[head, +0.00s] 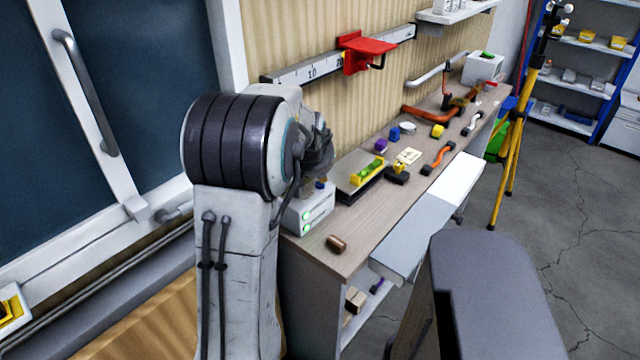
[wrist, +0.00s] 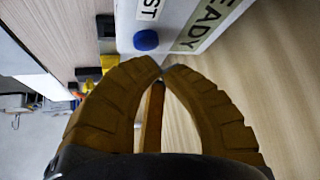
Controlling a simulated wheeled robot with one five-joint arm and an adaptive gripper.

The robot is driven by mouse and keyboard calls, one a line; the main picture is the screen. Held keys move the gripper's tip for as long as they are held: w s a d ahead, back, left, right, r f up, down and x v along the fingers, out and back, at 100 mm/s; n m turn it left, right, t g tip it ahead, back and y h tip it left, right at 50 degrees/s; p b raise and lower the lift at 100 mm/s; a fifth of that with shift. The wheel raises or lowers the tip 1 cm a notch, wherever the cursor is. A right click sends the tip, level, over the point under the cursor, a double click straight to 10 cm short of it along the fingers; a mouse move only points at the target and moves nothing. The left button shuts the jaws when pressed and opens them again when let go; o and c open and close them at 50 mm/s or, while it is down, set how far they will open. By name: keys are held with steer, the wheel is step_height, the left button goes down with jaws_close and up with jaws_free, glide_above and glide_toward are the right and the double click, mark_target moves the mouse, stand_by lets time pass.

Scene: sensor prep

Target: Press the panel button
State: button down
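The panel is a small white box (head: 310,211) with green lights on its front, standing on the near end of the workbench. Its blue button (head: 319,185) is on top. In the wrist view the button (wrist: 146,40) is round, beside a white label ending in "ST", with a green strip reading "READY" on the box. My gripper (wrist: 161,69) has its two ochre fingers curved together, tips meeting, with nothing gripped at the tips. In the wrist view the tips appear just below the button, with a small gap in the picture. In the head view my arm partly hides the gripper and panel.
The workbench (head: 366,227) holds a brown cylinder (head: 336,243) near the front edge. A red bracket (head: 365,50) is on the wall. A yellow tripod (head: 513,150) stands right.

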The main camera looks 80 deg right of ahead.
mark_target(319, 181)
steer(key=shift+f, duration=0.2)
stand_by(0.5)
steer(key=shift+f+b, duration=0.2)
steer(key=shift+b, duration=0.3)
steer(key=shift+f+b, duration=0.45)
stand_by(0.6)
steer(key=shift+r, duration=0.15)
steer(key=shift+r+p, duration=0.55)
steer(key=shift+r, duration=0.15)
steer(key=shift+r, duration=0.15)
steer(key=shift+r+p, duration=1.8)
steer(key=shift+r, duration=0.6)
